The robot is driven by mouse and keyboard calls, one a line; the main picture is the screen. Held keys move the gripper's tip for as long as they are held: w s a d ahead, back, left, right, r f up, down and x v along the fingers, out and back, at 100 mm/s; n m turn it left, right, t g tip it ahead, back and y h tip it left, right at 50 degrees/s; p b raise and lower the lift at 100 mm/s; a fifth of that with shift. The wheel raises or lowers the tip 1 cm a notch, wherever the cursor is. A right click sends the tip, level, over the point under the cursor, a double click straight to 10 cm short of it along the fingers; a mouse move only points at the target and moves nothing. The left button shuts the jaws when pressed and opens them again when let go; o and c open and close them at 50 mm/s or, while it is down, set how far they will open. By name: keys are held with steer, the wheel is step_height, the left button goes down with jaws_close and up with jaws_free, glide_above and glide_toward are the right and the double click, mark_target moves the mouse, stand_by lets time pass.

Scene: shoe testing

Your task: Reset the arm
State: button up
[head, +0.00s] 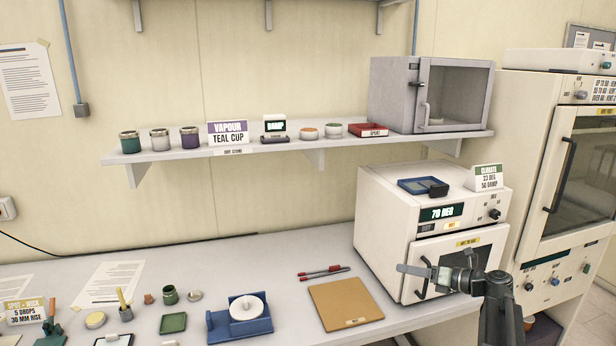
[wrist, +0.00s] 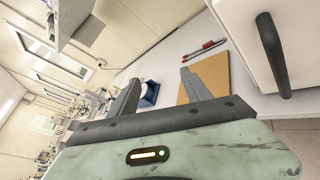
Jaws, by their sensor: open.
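My gripper (head: 432,270) is at the right in the head view, in front of the white oven (head: 388,210) and near its door handle. In the wrist view my gripper (wrist: 158,92) has its two fingers spread apart with nothing between them. The black oven handle (wrist: 272,55) shows at the right of the wrist view, apart from the fingers. Part of the oven door is hidden behind my arm in the head view.
A shelf (head: 290,148) holds jars and a grey cabinet (head: 390,95). A tall white cabinet (head: 530,130) stands at right.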

steer(key=s+a+f+n+g+h, duration=0.1)
steer(key=s+a+f+n+g, duration=0.3)
steer(key=a, duration=0.4)
steer(key=s+a+f+n+g+h, duration=0.1)
steer(key=s+a+f+n, duration=0.2)
steer(key=a+f+n, duration=0.45)
steer(key=s+a+f+n+g+h, duration=0.2)
steer(key=s+a+n+g, duration=0.1)
steer(key=a, duration=0.7)
steer(key=s+d+f+n+g+h, duration=0.2)
steer(key=s+f+n+h, duration=0.3)
steer(key=n, duration=0.4)
steer(key=s+d+n+h, duration=0.2)
steer(key=s+d+n, duration=0.2)
steer(key=d+n, duration=0.3)
steer(key=n+b, duration=0.1)
steer(key=n, duration=0.2)
steer(key=shift+f, duration=0.4)
